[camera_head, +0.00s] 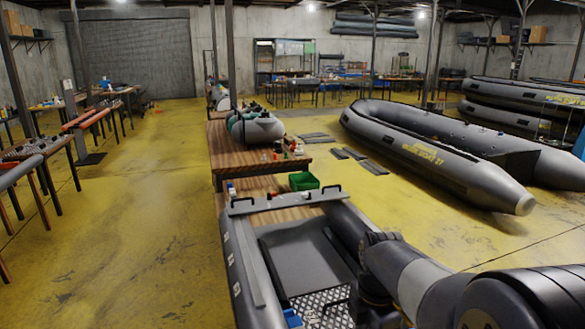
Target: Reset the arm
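My arm (425,280) comes in from the lower right and reaches over a small grey inflatable boat (238,265) on a wooden table. The arm bends near the boat's right side, and its dark end hangs down over the inside of the boat. My gripper (342,309) is low in the picture, dark and partly cut off by the bottom edge, above or beside the metal tread plate. I cannot make out its fingers clearly, nor whether it holds or touches anything.
A large grey boat (430,150) lies on the floor at right. Benches (40,150) line the left. The yellow floor (150,215) between is clear.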

